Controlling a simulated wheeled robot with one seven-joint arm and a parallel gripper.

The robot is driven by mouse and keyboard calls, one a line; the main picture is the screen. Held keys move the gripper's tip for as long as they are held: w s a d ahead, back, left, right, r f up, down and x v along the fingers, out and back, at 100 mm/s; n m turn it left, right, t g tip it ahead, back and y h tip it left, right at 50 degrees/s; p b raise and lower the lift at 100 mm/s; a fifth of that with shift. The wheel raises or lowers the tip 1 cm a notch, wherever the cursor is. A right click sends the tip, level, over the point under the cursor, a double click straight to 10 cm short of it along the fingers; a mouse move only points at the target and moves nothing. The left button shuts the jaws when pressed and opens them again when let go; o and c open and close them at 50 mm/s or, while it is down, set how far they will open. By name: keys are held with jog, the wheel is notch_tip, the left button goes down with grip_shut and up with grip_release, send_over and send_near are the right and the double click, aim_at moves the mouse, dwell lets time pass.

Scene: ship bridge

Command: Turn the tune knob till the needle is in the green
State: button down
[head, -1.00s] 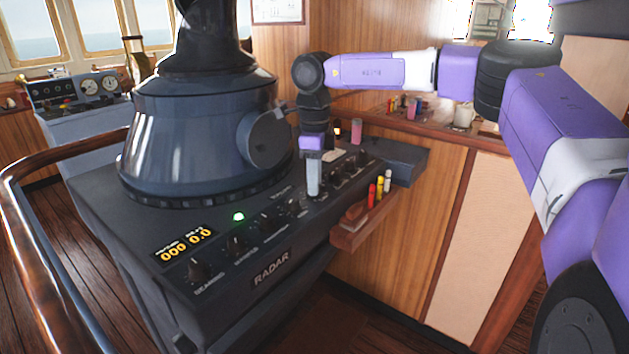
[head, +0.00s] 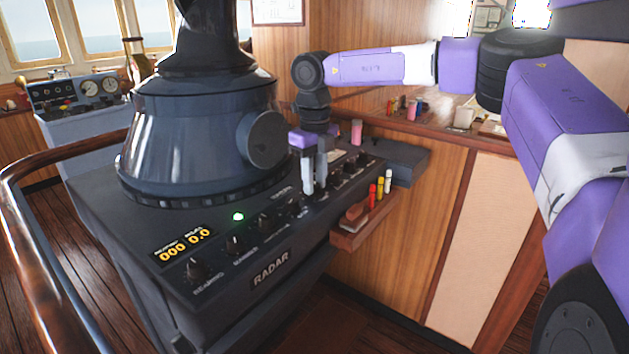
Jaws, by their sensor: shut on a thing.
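My gripper (head: 314,188) points straight down over the row of knobs on the radar console (head: 120,235). Its two pale fingers stand close together, shut on a small knob that they hide. I take this for the tune knob, but its label is too small to read. A pale patch (head: 337,156) on the panel just behind the fingers may be the meter, partly covered by my gripper. I cannot make out a needle or a green zone.
Other black knobs, including the bearing knob (head: 196,268), line the panel on both sides. A large radar hood (head: 200,140) rises close left of my gripper. A small wooden tray (head: 350,233) with coloured markers hangs off the console's right side. A wooden rail (head: 30,240) curves at left.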

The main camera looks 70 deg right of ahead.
aim_at(315, 184)
dwell(0.4)
jog(key=c, duration=1.1)
grip_release()
jog(key=shift+c, duration=0.2)
jog(key=shift+r, duration=0.1)
notch_tip(315, 184, up, 8)
jog(key=p, duration=0.5)
jog(key=shift+s+f, duration=0.1)
jog(key=shift+f, duration=0.1)
